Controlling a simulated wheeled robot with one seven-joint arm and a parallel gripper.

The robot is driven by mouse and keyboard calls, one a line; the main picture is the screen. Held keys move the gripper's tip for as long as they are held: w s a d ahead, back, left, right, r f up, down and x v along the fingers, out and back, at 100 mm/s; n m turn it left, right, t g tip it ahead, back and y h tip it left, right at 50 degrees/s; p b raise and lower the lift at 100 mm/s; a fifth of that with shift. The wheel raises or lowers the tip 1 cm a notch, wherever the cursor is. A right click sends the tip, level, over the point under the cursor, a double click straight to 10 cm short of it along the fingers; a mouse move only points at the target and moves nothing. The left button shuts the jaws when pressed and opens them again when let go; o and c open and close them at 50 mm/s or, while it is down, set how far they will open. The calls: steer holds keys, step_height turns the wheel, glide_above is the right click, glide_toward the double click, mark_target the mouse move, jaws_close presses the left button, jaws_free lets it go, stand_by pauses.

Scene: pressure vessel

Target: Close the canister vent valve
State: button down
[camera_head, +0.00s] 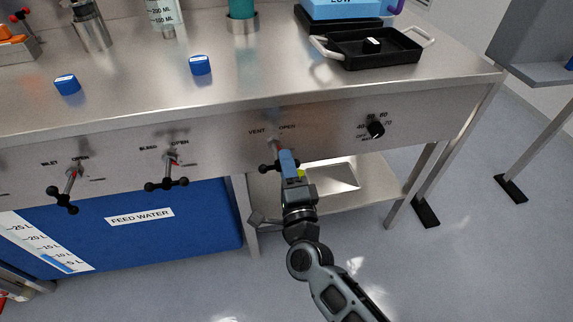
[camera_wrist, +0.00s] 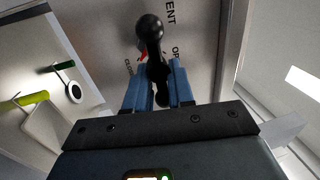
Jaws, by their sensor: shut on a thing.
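The vent valve (camera_head: 265,168) is on the steel front panel under the VENT and OPEN labels. Its black ball-ended handle shows left of my gripper (camera_head: 288,160), whose blue fingers cover the rest of it. In the wrist view the black handle (camera_wrist: 150,30) runs between the two blue fingers of my gripper (camera_wrist: 158,85). The gripper is shut on the handle. A bit of red shows behind the handle, and CLOSE and OPEN lettering shows on either side.
Two similar valves, one marked BLEED (camera_head: 167,184) and one marked INLET (camera_head: 63,196), are to the left. A black knob (camera_head: 376,129) is to the right. The bench top (camera_head: 270,80) overhangs above, and a lower shelf (camera_head: 375,170) is below.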

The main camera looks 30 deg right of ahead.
steer(key=shift+a+r, duration=0.2)
steer(key=c, duration=1.3)
jaws_free()
steer(key=shift+o, duration=0.4)
steer(key=shift+d, duration=0.1)
steer(key=shift+f, duration=0.1)
steer(key=v, duration=0.7)
steer(key=shift+s+b, duration=0.3)
steer(key=shift+s, duration=0.1)
steer(key=shift+f, duration=0.1)
steer(key=s+r+n+g+y+p, duration=0.1)
steer(key=s+r+n+y+p, duration=0.1)
steer(key=s+r+n, duration=0.4)
steer(key=s+r+n+g+y+p, duration=0.2)
steer(key=s+r+n+p, duration=0.2)
steer(key=s, duration=1.1)
steer(key=s+r+n+g+y+p, duration=0.1)
steer(key=s+r+n+y+p, duration=0.1)
steer(key=s+r+n, duration=0.7)
steer(key=shift+s+d+n+p, duration=0.45)
steer(key=shift+s+n+p, duration=0.35)
steer(key=shift+s+n, duration=0.35)
